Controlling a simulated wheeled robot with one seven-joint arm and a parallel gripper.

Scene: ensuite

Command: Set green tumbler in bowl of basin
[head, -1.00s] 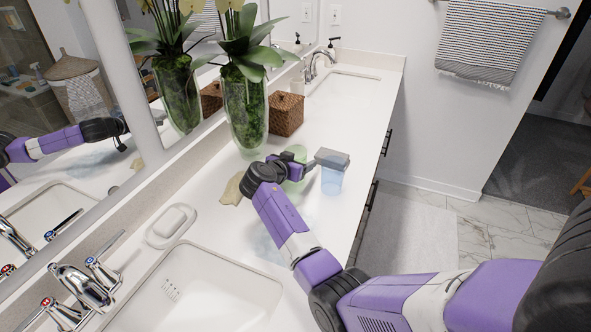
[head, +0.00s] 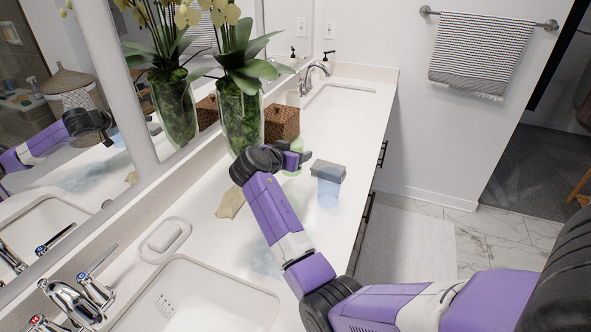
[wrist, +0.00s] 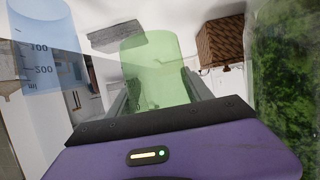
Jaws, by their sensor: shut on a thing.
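In the wrist view the see-through green tumbler (wrist: 158,65) stands between the two fingers. In the head view my gripper covers most of it, and I cannot tell whether it touches the counter. The near basin (head: 205,300) is a white sunken bowl at the lower left, and its inside looks empty. A second white basin (head: 342,98) lies at the far end of the counter.
A clear blue measuring cup (head: 327,192) stands right of my gripper, with a grey block (head: 328,170) at or behind its top. A glass vase with orchids (head: 241,120) and a woven box (head: 282,122) stand behind. A beige cloth (head: 230,204) and soap dish (head: 165,240) lie nearer.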

